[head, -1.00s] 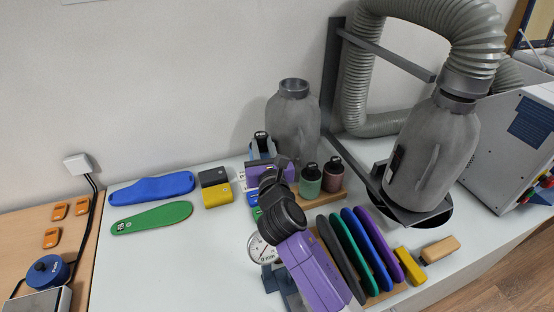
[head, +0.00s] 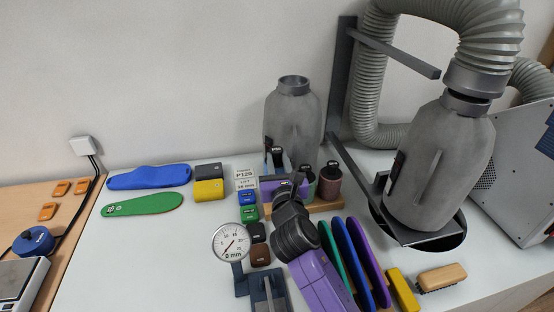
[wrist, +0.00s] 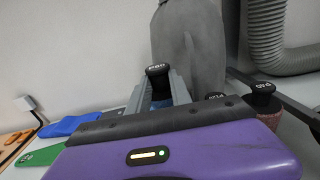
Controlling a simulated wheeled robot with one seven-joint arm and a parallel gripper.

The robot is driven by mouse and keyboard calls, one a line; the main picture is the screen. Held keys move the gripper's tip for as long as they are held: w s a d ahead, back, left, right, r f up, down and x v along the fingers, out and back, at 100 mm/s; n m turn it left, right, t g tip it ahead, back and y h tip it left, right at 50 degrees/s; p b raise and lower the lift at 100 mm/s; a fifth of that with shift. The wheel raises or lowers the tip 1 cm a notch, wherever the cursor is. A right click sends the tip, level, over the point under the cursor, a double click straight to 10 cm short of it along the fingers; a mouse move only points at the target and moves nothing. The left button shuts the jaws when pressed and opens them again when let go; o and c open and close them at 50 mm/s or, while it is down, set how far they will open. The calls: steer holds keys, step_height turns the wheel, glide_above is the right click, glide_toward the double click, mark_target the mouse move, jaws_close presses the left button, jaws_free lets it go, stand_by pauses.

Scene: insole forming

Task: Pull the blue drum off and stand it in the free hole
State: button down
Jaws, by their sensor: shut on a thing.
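My gripper (head: 273,160) is shut on the blue drum (wrist: 160,104), which has a black cap with white lettering. In the wrist view the drum's blue side shows between the two grey fingers, cap upward. In the head view it is held above and left of a wooden rack (head: 325,205), and I see no contact between them. A green drum (head: 308,190) and a maroon drum (head: 329,186), both black-capped, stand in the rack. My purple wrist housing and arm cover the rack's left part. I cannot see the free hole.
A grey bottle-shaped form (head: 292,120) stands behind the rack, and another (head: 440,165) stands on a bracket at right. A dial gauge (head: 231,243), small coloured blocks and upright insoles (head: 368,262) surround my arm. The white table (head: 165,250) is clear at front left.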

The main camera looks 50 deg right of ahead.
mark_target(278, 172)
steer(key=shift+f+b, duration=1.7)
steer(key=shift+b, duration=0.1)
steer(key=shift+f, duration=0.35)
steer(key=shift+s+a+r+p, duration=0.1)
steer(key=shift+a+r+p, duration=0.05)
steer(key=shift+p, duration=1.05)
steer(key=shift+f+b, duration=0.75)
steer(key=shift+f, duration=0.95)
stand_by(1.1)
steer(key=c, duration=1.1)
jaws_free()
steer(key=shift+o, duration=1.3)
